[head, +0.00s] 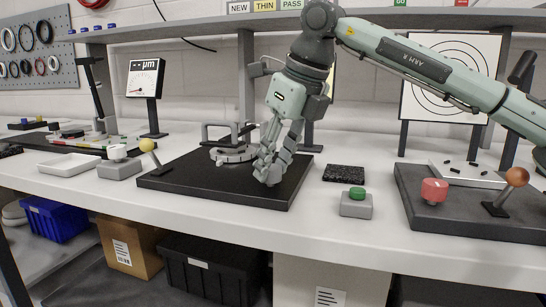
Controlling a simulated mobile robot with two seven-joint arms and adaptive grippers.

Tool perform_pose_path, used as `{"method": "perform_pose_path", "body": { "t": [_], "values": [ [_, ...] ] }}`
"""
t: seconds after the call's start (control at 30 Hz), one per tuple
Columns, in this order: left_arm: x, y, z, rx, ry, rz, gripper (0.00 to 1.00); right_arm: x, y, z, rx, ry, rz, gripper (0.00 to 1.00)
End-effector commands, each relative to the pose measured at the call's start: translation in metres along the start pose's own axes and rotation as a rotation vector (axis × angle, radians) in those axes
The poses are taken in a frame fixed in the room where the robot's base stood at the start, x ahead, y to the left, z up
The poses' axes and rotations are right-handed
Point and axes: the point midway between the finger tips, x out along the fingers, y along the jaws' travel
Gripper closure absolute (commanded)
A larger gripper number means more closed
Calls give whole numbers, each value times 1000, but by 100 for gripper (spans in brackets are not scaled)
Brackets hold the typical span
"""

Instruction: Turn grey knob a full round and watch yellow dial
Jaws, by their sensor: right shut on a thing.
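My right gripper (268,170) reaches down from the upper right to the right part of the black base plate (222,189). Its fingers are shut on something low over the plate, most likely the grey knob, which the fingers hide. A grey round mount (232,154) with a frame behind it stands on the plate, left of the fingers. A gauge (145,78) marked µm, with a white face and a thin needle, stands on a black post at the left. I cannot make out a yellow dial or a needle reading. My left gripper is not in view.
A yellow ball-topped lever (148,146) stands at the plate's left edge. A green button box (356,203) and a dark textured block (344,173) lie to the right. Farther right are a red button (434,190) and an orange ball lever (517,177). A white tray (69,165) lies left.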

Motion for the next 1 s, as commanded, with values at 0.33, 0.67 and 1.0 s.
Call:
{"method": "perform_pose_path", "body": {
  "t": [0.33, 0.67, 1.0],
  "values": [
    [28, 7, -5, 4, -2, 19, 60, -2, -2, 1, -163, 0, 67, 96],
    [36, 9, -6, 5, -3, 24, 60, -1, -2, 0, -207, 0, 84, 96],
    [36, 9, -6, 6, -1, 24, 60, -1, -2, 0, -207, 0, 84, 63]
  ]
}}
